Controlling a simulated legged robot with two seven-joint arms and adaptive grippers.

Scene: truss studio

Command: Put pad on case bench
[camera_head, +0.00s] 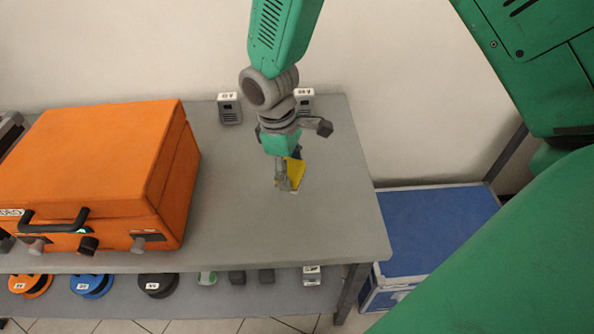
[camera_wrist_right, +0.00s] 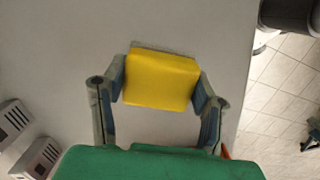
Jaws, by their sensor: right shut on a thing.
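The pad (camera_head: 297,171) is a small yellow block. My right gripper (camera_head: 288,178) is shut on it, over the right part of the grey case bench (camera_head: 340,215). The wrist view shows the pad (camera_wrist_right: 160,80) between the two fingers of my right gripper (camera_wrist_right: 160,84), one at each side, with the grey bench top (camera_wrist_right: 60,50) behind it. The pad is low over the bench top; I cannot tell whether it touches. My left gripper is not in view.
A large orange case (camera_head: 100,165) stands on the bench's left. Two small grey boxes (camera_head: 230,108) (camera_head: 304,101) stand at the back. Reels and small items lie on the lower shelf (camera_head: 215,298). A blue-topped case (camera_head: 430,228) is right of the bench. Bench top around the gripper is clear.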

